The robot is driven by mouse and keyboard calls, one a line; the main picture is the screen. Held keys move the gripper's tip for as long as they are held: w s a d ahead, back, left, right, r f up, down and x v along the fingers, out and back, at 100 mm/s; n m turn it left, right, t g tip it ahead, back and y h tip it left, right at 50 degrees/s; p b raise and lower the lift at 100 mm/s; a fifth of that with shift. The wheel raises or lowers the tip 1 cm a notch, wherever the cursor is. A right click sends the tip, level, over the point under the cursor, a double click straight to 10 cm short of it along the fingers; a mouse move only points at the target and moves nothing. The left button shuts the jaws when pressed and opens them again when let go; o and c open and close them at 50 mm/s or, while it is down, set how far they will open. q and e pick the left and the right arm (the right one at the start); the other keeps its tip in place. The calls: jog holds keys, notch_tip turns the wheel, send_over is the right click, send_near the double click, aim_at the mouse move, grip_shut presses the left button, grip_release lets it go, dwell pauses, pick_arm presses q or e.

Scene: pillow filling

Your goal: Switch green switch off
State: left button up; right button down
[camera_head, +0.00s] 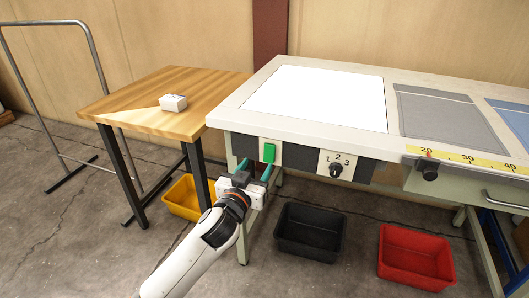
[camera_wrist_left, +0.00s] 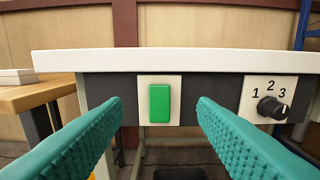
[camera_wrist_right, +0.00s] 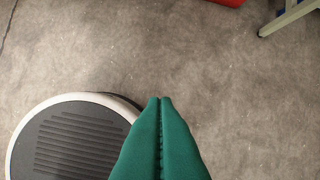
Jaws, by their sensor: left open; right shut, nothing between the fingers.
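The green switch (camera_head: 269,153) sits on a white plate on the dark front panel of the white table. In the left wrist view the green switch (camera_wrist_left: 159,103) is ahead, between my fingers and a little left of the middle. My left gripper (camera_head: 254,169) is open, with its teal fingers pointing at the panel just below and in front of the switch. The fingers (camera_wrist_left: 200,115) appear apart from the switch. My right gripper (camera_wrist_right: 165,100) is shut and empty over the floor, and it is out of the head view.
A dial marked 1, 2, 3 (camera_head: 336,165) is right of the switch. A wooden table (camera_head: 150,95) with a white box (camera_head: 173,102) stands at left. Yellow (camera_head: 186,197), black (camera_head: 310,231) and red (camera_head: 416,257) bins are on the floor below.

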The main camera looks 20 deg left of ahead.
aim_at(269, 145)
pick_arm(q)
jog(key=w+b, duration=0.1)
jog(key=w, duration=0.7)
jog(key=shift+d, duration=0.1)
jog(key=shift+w, duration=0.55)
pick_arm(e)
jog(key=shift+s+r, duration=0.3)
jog(key=shift+r, duration=0.35)
